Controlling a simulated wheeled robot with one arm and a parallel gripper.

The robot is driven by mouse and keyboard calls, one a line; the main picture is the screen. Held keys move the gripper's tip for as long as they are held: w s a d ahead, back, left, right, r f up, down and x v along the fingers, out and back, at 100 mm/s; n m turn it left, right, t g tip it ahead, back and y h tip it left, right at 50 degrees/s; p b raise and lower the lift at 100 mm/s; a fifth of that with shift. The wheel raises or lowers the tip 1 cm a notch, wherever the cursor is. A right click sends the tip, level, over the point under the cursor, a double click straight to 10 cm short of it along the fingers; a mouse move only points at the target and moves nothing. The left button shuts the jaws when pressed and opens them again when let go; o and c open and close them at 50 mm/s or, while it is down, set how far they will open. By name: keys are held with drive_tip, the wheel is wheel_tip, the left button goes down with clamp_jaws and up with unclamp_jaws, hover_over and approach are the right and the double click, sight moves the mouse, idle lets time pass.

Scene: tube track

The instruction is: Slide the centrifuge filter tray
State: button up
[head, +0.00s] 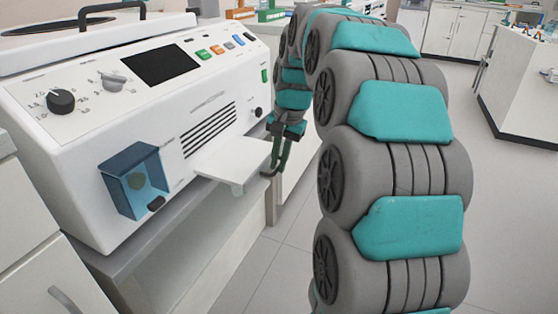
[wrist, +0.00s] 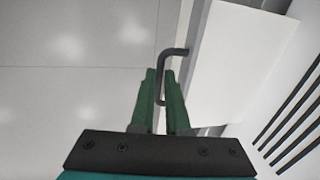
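The filter tray (head: 232,160) is a flat white shelf that sticks out from the front of the white centrifuge (head: 75,95), below its vent slots. It also shows in the wrist view as a pale panel (wrist: 235,60). A dark bent handle (wrist: 174,51) comes off the tray's edge, and its rod runs down between my fingers. My gripper (wrist: 160,80), with green fingers, is shut on this handle, one finger on each side of the rod. In the head view my gripper (head: 275,165) is at the tray's right end, small and dark.
The centrifuge stands on a grey-topped bench (head: 150,238) with white drawers at left. A blue transparent box (head: 134,182) juts from its front, left of the tray. My arm covers the middle right of the head view. Floor at right is clear up to white cabinets (head: 525,85).

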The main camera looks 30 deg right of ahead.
sight(224, 154)
clamp_jaws()
idle(0.8)
drive_tip(key=w+a+p, duration=0.1)
drive_tip(key=w+a, duration=0.2)
drive_tip(key=w, duration=0.1)
drive_tip(key=w+a+p, duration=0.2)
drive_tip(key=w+a, duration=0.1)
drive_tip(key=w, duration=0.1)
drive_tip(key=w+a+p, duration=0.1)
drive_tip(key=w+a, duration=0.2)
drive_tip(key=w, duration=0.1)
drive_tip(key=shift+w+a+r+p, duration=0.1)
drive_tip(key=shift+a+p, duration=0.15)
drive_tip(key=shift+p, duration=0.05)
drive_tip(key=o, duration=0.5)
unclamp_jaws()
